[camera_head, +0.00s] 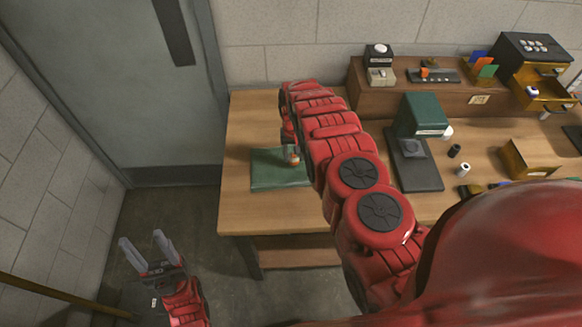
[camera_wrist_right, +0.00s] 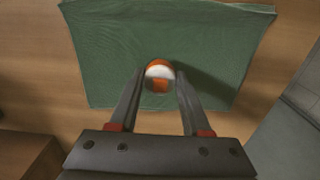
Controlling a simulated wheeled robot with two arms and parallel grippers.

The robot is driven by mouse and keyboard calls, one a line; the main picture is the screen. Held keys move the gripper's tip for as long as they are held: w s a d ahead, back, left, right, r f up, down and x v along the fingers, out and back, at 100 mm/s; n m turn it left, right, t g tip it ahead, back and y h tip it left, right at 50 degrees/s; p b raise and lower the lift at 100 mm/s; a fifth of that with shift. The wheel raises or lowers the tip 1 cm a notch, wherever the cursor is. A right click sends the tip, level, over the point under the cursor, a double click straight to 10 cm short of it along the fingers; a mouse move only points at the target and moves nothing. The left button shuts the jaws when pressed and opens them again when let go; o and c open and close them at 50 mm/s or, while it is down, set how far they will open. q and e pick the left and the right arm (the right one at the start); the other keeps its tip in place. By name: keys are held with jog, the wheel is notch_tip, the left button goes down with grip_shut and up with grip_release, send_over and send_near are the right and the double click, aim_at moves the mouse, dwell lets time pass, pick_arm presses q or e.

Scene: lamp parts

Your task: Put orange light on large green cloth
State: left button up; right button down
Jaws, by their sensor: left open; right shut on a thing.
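The large green cloth (camera_head: 270,176) lies flat on the left part of the wooden table, partly hidden behind my right arm in the head view. It fills much of the right wrist view (camera_wrist_right: 110,50). The orange light (camera_wrist_right: 159,70), orange with a white band, is between the fingertips of my right gripper (camera_wrist_right: 158,85), which is shut on it over the cloth. The light also shows small in the head view (camera_head: 293,155). I cannot tell whether it touches the cloth. My left gripper (camera_head: 148,247) is open and empty, low over the floor left of the table.
A green and black machine (camera_head: 416,150) stands on the table right of my right arm. A black cylinder (camera_head: 454,151), a white cylinder (camera_head: 463,170) and an open box (camera_head: 528,158) are farther right. A brown riser (camera_head: 430,95) with parts runs along the back wall.

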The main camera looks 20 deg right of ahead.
aim_at(291, 155)
jog(key=shift+w+a+f+b, duration=0.1)
jog(key=shift+w+a+b, duration=0.1)
jog(key=shift+w+b, duration=0.1)
notch_tip(291, 155, down, 4)
jog(key=b, duration=0.3)
jog(key=shift+w+a+r, duration=0.1)
jog(key=shift+r, duration=0.2)
